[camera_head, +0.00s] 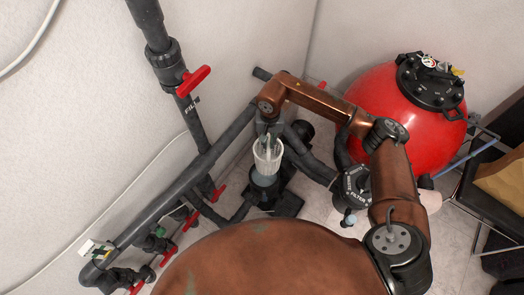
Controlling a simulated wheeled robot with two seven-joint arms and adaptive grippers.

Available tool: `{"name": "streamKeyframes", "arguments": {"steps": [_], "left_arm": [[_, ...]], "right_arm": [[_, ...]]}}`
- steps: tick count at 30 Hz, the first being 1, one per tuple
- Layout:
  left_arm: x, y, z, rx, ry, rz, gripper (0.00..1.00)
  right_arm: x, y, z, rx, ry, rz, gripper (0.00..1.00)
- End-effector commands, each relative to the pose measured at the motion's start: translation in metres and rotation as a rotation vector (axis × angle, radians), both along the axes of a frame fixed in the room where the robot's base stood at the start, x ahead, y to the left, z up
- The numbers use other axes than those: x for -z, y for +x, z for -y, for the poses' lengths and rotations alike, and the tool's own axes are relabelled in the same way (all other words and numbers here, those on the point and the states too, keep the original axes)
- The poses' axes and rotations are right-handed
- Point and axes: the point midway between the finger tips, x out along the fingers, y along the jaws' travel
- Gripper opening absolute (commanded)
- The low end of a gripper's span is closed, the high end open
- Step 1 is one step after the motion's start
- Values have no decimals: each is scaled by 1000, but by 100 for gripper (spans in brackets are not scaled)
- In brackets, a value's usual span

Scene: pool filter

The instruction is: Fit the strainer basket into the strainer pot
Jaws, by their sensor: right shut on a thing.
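The white strainer basket (267,156) is upright in the middle of the head view. My right gripper (268,138) reaches down into the basket's top and is shut on it. The strainer pot (264,184) is a dark pot directly below the basket, on the black pump body. The basket's lower end meets or overlaps the pot's rim in this view; I cannot tell whether it is inside the pot or just above it. The pot's inside is hidden by the basket. My left gripper does not show.
A red filter tank (410,115) stands at the right with a black valve (357,187) in front of it. Dark pipes with red-handled valves (196,80) run along the left wall. A black chair (480,190) is at the far right.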

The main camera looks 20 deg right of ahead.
Motion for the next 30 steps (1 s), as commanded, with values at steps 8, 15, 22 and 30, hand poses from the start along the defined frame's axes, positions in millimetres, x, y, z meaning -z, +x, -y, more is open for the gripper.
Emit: {"name": "streamKeyframes", "arguments": {"steps": [8, 15, 22, 30], "left_arm": [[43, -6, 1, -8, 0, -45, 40], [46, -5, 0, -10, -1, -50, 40], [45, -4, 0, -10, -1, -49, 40], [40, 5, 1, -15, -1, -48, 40]], "right_arm": [[102, 20, -5, 67, -2, 7, 0], [115, 25, -5, 84, -4, 19, 0], [114, 25, -5, 83, -5, 20, 0], [120, 23, -6, 83, -3, 18, 0]]}}
